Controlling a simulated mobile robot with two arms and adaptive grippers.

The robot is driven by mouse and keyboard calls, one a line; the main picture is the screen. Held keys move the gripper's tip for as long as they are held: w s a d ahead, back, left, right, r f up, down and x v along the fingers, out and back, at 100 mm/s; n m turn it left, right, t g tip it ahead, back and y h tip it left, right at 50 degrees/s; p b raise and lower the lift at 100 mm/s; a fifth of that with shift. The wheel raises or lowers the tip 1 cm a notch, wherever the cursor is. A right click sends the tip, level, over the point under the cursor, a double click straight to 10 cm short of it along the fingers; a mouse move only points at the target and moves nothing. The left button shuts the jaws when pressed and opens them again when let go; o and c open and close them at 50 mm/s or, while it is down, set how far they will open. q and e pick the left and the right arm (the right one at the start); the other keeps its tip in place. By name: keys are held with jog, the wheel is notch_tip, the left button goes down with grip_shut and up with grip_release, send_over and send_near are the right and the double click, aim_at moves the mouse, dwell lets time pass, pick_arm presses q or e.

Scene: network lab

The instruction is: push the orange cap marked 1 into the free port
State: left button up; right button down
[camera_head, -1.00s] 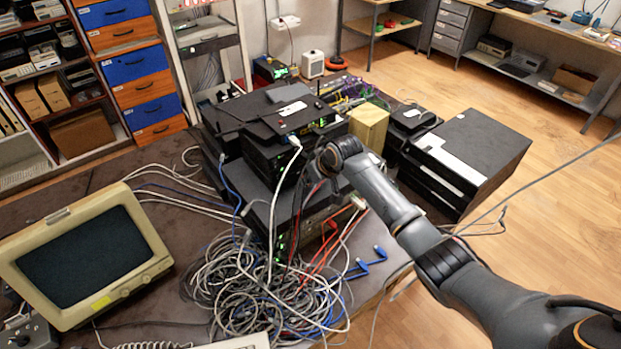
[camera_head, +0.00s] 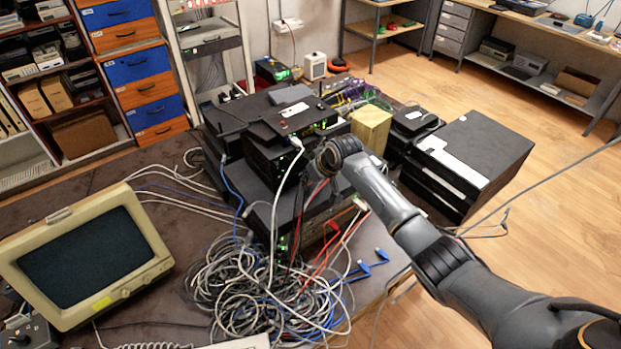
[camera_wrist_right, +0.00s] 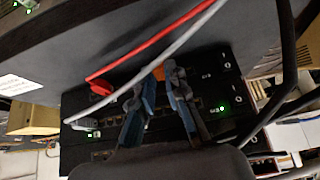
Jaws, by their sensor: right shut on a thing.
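My right gripper (camera_wrist_right: 158,92) shows in the right wrist view with its two blue-and-dark fingers close together. A small orange piece (camera_wrist_right: 158,73), which looks like the orange cap, shows between the fingertips; its mark cannot be read. The fingers are in front of a black network device (camera_wrist_right: 205,88) with a row of ports (camera_wrist_right: 112,131). The fingers cover part of the row, so I cannot tell which port is free or whether the cap touches it. In the head view my right arm reaches the device stack (camera_head: 258,190), and its fingers are hidden. My left gripper is not in view.
A red cable (camera_wrist_right: 150,45) and a grey cable (camera_wrist_right: 185,38) cross close to the fingers. Dark cables hang at the right. A large cable tangle (camera_head: 265,285) lies before the stack, with blue plugs (camera_head: 372,264) near the table edge. An old monitor (camera_head: 85,255) stands left.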

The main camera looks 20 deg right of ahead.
jog(key=shift+w+a, duration=0.1)
jog(key=shift+w, duration=0.2)
dwell(0.4)
jog(key=c, duration=1.3)
grip_release()
jog(key=v, duration=1.2)
jog(key=shift+a, duration=0.1)
